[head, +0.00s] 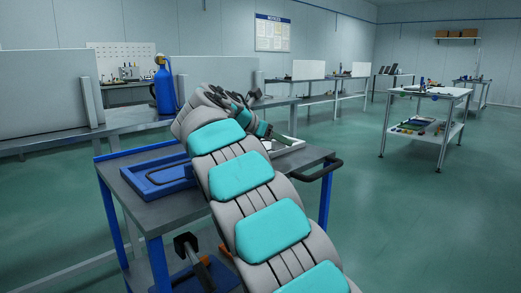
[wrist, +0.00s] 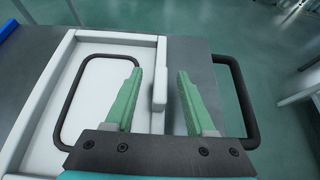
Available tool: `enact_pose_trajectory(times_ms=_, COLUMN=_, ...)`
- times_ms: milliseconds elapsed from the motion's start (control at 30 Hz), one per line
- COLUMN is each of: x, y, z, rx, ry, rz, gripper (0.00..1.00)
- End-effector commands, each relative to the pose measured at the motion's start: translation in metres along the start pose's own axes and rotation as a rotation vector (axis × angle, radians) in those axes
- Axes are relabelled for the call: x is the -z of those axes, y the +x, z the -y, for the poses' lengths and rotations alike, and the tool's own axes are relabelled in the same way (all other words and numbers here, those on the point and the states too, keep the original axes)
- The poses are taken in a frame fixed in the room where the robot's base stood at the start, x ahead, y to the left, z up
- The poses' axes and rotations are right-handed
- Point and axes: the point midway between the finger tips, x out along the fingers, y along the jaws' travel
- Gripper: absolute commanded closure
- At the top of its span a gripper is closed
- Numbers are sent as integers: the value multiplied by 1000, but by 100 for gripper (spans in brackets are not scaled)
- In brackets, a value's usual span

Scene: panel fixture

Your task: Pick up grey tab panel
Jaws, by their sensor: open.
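The grey tab panel (wrist: 105,75) is a pale, shallow framed panel lying on the cart top in the wrist view. Its upright tab (wrist: 160,88) stands on the right rim. My gripper (wrist: 160,72) is open, with one green finger on each side of the tab. The left finger is over the panel's inside and the right finger is over the dark cart top. No contact with the tab shows; the height of the fingers above it is hard to tell. In the head view a small pale part of the panel (head: 287,142) shows past my arm, which hides the rest.
The cart (head: 186,216) has a dark top and a black handle (head: 322,168) at its right end. A blue frame (head: 158,178) lies on its left part. A blue bottle (head: 165,86) stands on the bench behind. A black loop (wrist: 62,110) shows within the panel.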

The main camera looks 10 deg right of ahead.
Motion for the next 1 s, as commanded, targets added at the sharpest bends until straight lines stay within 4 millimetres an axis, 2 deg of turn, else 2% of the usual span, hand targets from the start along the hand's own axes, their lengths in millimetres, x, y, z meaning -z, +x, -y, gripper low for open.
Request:
enact_pose_trajectory(times_ms=233, x=-1, y=3, z=0, rx=0, ry=1, rz=0, gripper=45)
enact_pose_trajectory(times_ms=733, x=-1, y=3, z=0, rx=0, ry=1, rz=0, gripper=100)
enact_pose_trajectory(times_ms=1000, x=-1, y=3, z=0, rx=0, ry=1, rz=1, gripper=100)
